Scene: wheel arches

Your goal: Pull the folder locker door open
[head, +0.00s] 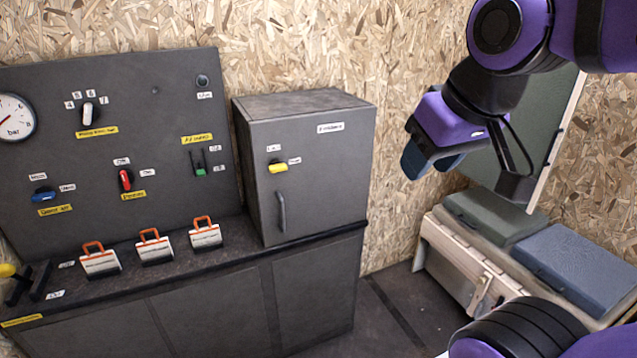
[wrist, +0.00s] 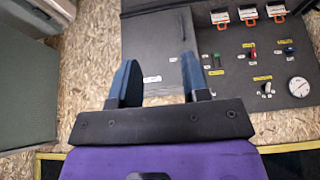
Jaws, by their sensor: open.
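The locker (head: 330,180) is a grey box standing on the right end of the dark counter, with a white label too small to read. Its door looks shut. A yellow turning knob (head: 278,167) sits on the door's left part, and a grey upright bar handle (head: 281,212) is below it. My gripper (head: 428,163) is open and empty, right of the locker and apart from it.
Left of the locker is a grey panel (head: 110,125) with a gauge and several knobs. Several orange-handled clips (head: 154,246) stand on the counter (head: 180,285). At right is a pale chest (head: 460,260) with a green and a blue case on top. Bare floor lies between chest and counter.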

